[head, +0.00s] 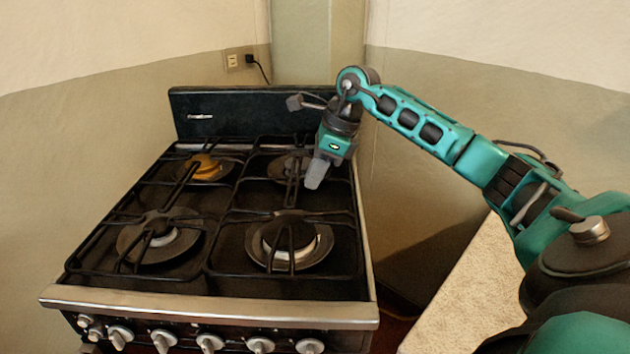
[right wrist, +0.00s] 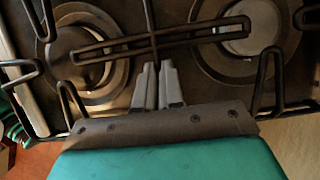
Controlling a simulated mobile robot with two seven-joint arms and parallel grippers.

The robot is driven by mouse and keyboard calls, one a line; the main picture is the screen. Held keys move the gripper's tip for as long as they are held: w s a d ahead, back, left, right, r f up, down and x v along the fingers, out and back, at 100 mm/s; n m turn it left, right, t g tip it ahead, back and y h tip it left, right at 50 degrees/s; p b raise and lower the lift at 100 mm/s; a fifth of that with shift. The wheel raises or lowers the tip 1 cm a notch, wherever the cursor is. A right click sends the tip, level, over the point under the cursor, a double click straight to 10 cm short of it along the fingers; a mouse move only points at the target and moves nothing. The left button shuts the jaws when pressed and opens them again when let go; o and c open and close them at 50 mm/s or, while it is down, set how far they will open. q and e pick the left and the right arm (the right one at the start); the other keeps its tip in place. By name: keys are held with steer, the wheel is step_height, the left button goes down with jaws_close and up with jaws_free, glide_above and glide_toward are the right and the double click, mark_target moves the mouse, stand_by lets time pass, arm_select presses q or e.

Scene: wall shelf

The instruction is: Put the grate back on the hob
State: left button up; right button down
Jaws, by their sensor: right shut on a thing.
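The black hob (head: 225,286) has two wire grates side by side. The right grate (head: 232,214) lies over the two right burners, and its edges look roughly in line with the hob top. I cannot tell whether all its feet touch the hob. My right gripper (head: 314,178) is at the right side of this grate, pointing down. In the right wrist view, its two grey fingers (right wrist: 158,84) are closed together on a thin bar of the grate (right wrist: 150,24). The left grate (head: 112,222) lies over the two left burners. My left gripper is not in view.
The stove's black backguard (head: 240,108) rises behind the hob, and control knobs (head: 208,342) line its front. A pale counter (head: 462,296) stands at the right, beyond a gap. A wall socket (head: 240,61) with a plug is behind.

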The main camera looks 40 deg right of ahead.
steer(key=shift+f, duration=0.55)
steer(key=shift+f, duration=0.1)
steer(key=c, duration=1.7)
jaws_free()
steer(key=shift+f, duration=0.15)
steer(key=o, duration=0.4)
steer(key=shift+o, duration=0.2)
steer(key=p+v, duration=0.1)
steer(key=v, duration=1.1)
steer(key=shift+s, duration=0.1)
